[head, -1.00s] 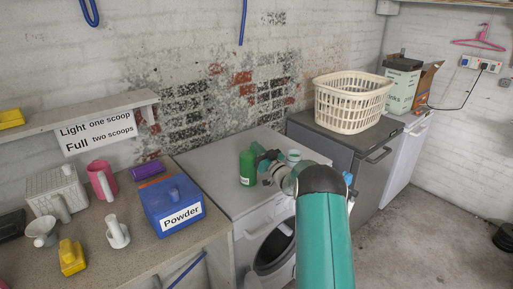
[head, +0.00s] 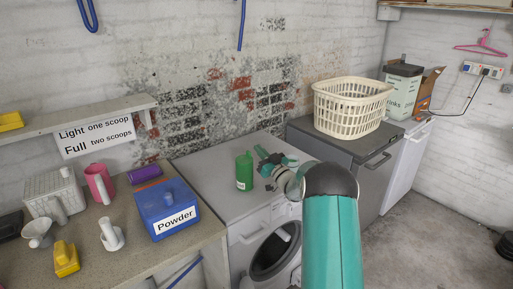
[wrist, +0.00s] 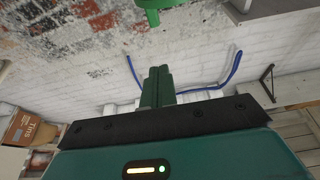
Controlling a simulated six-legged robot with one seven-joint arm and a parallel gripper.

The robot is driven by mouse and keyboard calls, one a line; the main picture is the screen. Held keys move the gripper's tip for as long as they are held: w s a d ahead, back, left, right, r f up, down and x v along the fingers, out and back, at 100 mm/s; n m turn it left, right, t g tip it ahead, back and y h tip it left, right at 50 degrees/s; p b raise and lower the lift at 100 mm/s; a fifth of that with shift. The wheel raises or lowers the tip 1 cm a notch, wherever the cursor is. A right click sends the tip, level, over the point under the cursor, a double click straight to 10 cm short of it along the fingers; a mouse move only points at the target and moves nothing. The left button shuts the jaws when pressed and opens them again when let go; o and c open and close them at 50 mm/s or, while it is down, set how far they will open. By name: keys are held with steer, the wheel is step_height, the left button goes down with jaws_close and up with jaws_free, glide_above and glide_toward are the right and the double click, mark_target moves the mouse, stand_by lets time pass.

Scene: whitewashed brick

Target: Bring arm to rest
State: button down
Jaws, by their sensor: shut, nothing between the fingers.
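My arm reaches forward over the white washing machine (head: 215,185) in the head view. My gripper (head: 260,153) is at its far end, just right of a green bottle (head: 244,172). The bottle stands upright on the machine top, with a small visible gap between it and my gripper. In the wrist view my gripper (wrist: 158,72) shows its two green fingers together, with nothing between them. A round green part (wrist: 153,8) shows at the top edge of that view, cut off by the frame; it looks like the bottle.
A blue powder box (head: 160,205), a pink jug (head: 100,183) and a yellow scoop (head: 66,260) are on the left counter. A cream laundry basket (head: 350,108) sits on the grey machine (head: 375,160) to the right. The floor at right is mostly clear.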

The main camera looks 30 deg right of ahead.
steer(key=a+v, duration=0.1)
steer(key=v, duration=0.4)
steer(key=s+a+r+m+g+h, duration=0.1)
steer(key=a+r+m+g+h, duration=0.15)
steer(key=a+r+h, duration=0.55)
steer(key=s+a+r+g+y, duration=0.1)
steer(key=s+a+r+g, duration=0.45)
steer(key=s, duration=0.35)
steer(key=s+a+f+g+y, duration=0.1)
steer(key=s+a, duration=0.3)
steer(key=s, duration=0.6)
steer(key=s+a+f+g+y, duration=0.1)
steer(key=s+a+g, duration=0.3)
steer(key=s, duration=0.7)
steer(key=s+a+f+g, duration=0.2)
steer(key=s+a, duration=0.4)
steer(key=s, duration=0.5)
steer(key=shift+f+g+y, duration=0.4)
steer(key=shift+f, duration=0.4)
steer(key=shift+n, duration=0.25)
